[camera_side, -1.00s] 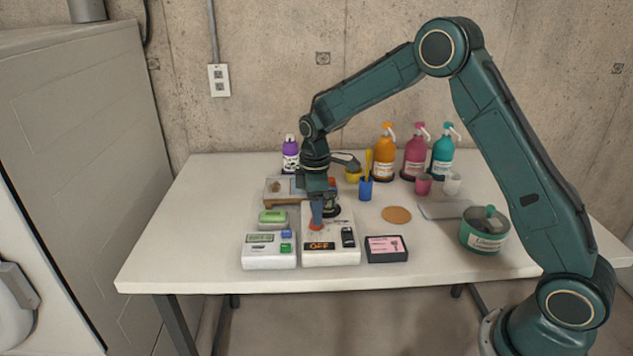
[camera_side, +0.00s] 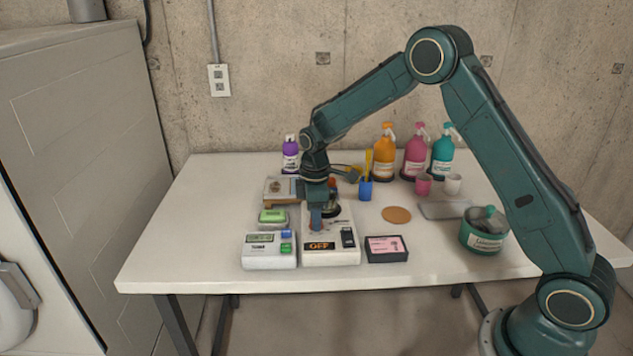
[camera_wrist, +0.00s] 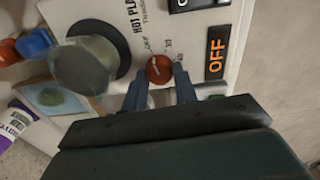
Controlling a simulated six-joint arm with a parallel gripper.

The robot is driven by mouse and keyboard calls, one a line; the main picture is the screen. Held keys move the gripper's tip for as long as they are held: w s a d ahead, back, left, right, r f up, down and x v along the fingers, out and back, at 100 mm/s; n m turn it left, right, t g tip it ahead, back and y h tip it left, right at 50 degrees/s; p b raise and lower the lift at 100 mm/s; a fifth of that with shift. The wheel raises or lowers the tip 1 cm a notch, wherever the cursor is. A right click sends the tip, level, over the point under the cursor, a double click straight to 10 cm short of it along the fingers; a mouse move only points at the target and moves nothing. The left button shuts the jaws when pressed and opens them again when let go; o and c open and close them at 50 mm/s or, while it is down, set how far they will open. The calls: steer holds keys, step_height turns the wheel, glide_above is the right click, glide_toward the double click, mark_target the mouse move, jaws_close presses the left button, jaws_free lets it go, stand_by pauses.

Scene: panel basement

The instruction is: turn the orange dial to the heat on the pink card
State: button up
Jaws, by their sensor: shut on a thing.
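The orange-red dial (camera_wrist: 159,69) sits on the white hot plate box (camera_side: 331,257), with a thin pale pointer line on its face. Small printed numbers ring it; I cannot tell which mark the line meets. My gripper (camera_wrist: 159,79) points down at it, with a blue-grey finger on each side, shut on the dial. In the side view my gripper (camera_side: 316,222) hides most of the dial. The orange OFF sign (camera_side: 320,246) is in front of it. The pink card (camera_side: 384,246) lies in a black holder right of the box; its writing is too small to read.
A white device (camera_side: 268,259) with a green display stands close left of the box. A black switch (camera_side: 348,238) is on the box's right. Bottles and cups stand at the back.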

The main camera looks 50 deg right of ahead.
steer(key=shift+m, duration=0.4)
steer(key=m, duration=0.7)
steer(key=shift+w+m, duration=0.1)
steer(key=shift+m, duration=0.3)
steer(key=m, duration=0.4)
steer(key=shift+d+m, duration=0.1)
steer(key=shift+m, duration=0.2)
steer(key=m, duration=0.4)
steer(key=shift+m, duration=0.4)
steer(key=o, duration=1)
steer(key=shift+c, duration=0.2)
